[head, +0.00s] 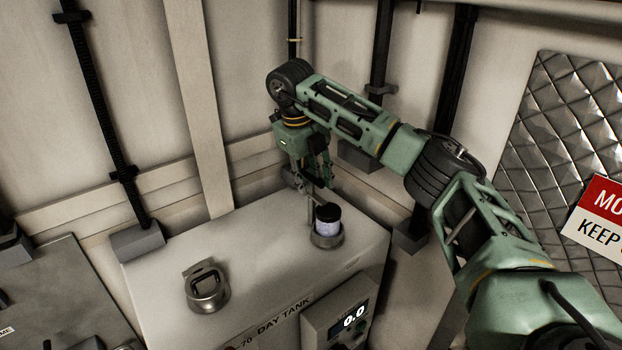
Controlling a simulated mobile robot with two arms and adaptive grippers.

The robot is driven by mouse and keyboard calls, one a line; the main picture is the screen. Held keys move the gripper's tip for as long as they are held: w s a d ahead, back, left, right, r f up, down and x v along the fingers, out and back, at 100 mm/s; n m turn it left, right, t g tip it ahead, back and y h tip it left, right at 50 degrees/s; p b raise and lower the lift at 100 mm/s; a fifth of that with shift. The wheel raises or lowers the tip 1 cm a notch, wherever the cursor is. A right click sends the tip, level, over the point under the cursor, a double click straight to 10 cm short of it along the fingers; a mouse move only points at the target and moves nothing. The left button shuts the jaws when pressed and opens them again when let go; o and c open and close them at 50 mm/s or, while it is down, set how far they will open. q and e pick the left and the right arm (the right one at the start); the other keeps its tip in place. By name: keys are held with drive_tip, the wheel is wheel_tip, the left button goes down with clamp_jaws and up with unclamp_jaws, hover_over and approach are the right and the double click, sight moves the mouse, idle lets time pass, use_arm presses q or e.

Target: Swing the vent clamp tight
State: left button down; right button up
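The grey day tank (255,240) stands in the corner with two fittings on top. At its back right, a round metal collar (327,241) holds a pale cylinder with a black top (327,218). A thin metal piece (311,208) shows just behind and left of it, directly under my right gripper. I cannot tell whether this piece is the vent clamp. My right gripper (314,188) points down there, close above the black top. Its fingertips are small and dark, so their gap and any contact are unclear. My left gripper is out of view.
A second metal neck with a squared, raised top (206,284) stands at the tank's front left. A display box (340,318) reading 0.0 is on the tank's front. Black pipes (98,90) run down the pale walls. A quilted metal panel (570,130) with a red-and-white sign (600,212) is at right.

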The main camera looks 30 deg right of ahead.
wheel_tip(320, 180, up, 12)
drive_tip(key=a, duration=0.2)
drive_tip(key=shift+a+f, duration=0.15)
idle(0.4)
drive_tip(key=shift+s, duration=0.15)
idle(0.3)
